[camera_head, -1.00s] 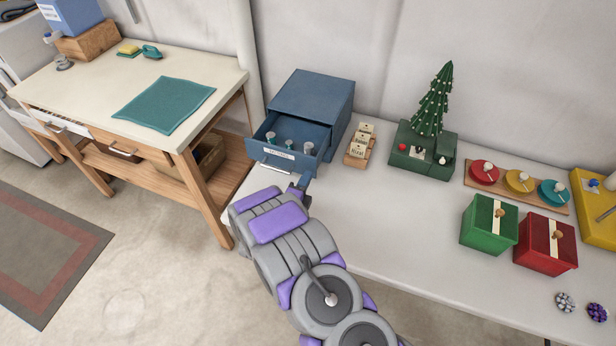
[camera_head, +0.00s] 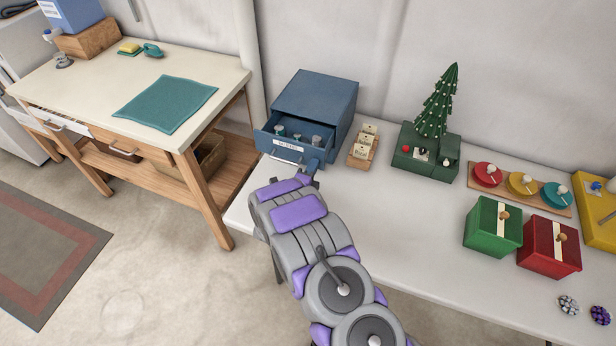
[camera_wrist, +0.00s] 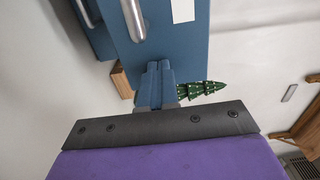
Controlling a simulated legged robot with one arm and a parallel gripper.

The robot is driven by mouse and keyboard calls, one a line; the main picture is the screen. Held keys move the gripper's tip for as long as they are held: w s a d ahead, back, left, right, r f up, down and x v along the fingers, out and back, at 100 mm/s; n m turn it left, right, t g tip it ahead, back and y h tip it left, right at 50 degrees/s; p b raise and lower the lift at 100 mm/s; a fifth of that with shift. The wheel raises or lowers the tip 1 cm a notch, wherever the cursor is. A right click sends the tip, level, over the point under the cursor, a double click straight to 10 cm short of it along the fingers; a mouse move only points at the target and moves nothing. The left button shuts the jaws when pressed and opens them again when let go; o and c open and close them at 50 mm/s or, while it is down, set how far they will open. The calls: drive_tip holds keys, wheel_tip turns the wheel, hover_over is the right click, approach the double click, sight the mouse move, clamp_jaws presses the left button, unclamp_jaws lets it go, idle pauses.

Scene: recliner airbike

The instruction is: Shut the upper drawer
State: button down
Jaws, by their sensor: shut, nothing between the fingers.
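A blue cabinet (camera_head: 318,98) stands at the left end of the white table. Its upper drawer (camera_head: 291,150) is partly open, with several small capped items (camera_head: 297,136) inside. In the wrist view the drawer front (camera_wrist: 180,42) shows a metal handle (camera_wrist: 133,18) and part of a white label (camera_wrist: 183,10). A second, lower drawer front (camera_wrist: 98,38) sits further back there. My gripper (camera_head: 312,166) is at the right part of the upper drawer's front. Its shut, empty fingertips (camera_wrist: 159,68) appear to touch the front beside the handle.
Beside the cabinet are a rack of cards (camera_head: 363,146) and a green box with a small tree (camera_head: 427,152). Green (camera_head: 491,228) and red (camera_head: 549,246) boxes stand further right. A wooden workbench (camera_head: 190,140) is on the left. The table's front middle is clear.

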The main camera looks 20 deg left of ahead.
drive_tip(key=w, duration=0.3)
drive_tip(key=w+d, duration=0.1)
drive_tip(key=w, duration=0.7)
drive_tip(key=shift+d+r+b, duration=0.1)
drive_tip(key=shift+d+b, duration=0.2)
drive_tip(key=shift+d, duration=0.05)
drive_tip(key=shift+w+a, duration=0.1)
drive_tip(key=shift+w, duration=0.05)
drive_tip(key=shift+a, duration=0.1)
